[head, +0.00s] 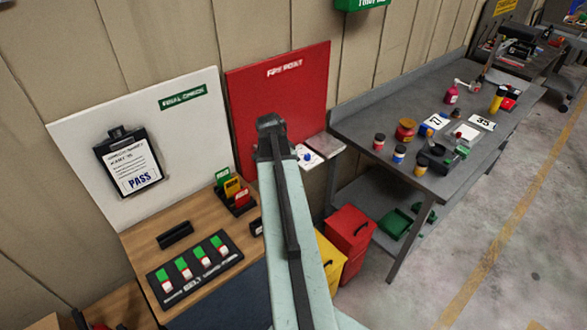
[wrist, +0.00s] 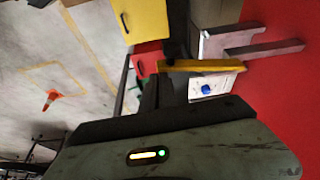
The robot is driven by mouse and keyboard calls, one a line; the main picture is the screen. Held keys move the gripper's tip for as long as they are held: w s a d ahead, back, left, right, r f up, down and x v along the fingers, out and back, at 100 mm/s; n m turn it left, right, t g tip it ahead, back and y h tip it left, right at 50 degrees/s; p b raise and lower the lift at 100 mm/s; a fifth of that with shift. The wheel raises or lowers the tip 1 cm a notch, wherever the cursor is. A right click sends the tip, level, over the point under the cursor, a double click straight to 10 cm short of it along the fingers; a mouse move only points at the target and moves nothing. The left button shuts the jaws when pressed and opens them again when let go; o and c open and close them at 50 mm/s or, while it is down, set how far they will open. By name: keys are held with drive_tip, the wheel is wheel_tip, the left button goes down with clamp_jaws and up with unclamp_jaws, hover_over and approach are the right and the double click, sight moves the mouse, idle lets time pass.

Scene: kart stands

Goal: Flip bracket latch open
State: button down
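A yellow bar (wrist: 205,66), which looks like the bracket latch, lies across the front of a grey two-pronged bracket (wrist: 262,47) in the wrist view. The bracket stands out from the red fire point board (head: 278,95). My gripper (head: 270,122) is in front of this board in the head view. Its dark end is near the left end of the yellow bar in the wrist view; I cannot tell whether they touch. The fingers do not show clearly. The latch is not visible in the head view, where my arm covers part of the board.
A white panel with a blue knob (head: 307,156) sits beside my arm. Red (head: 349,231) and yellow cabinets stand below. The wooden bench (head: 205,255) with a switch panel is at left, and a cluttered grey workbench (head: 400,130) at right. The floor at lower right is clear.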

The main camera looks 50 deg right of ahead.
wheel_tip(320, 180, up, 9)
drive_tip(key=p, duration=0.9)
drive_tip(key=shift+d+r, duration=0.2)
drive_tip(key=shift+d, duration=0.05)
drive_tip(key=shift+s, duration=0.1)
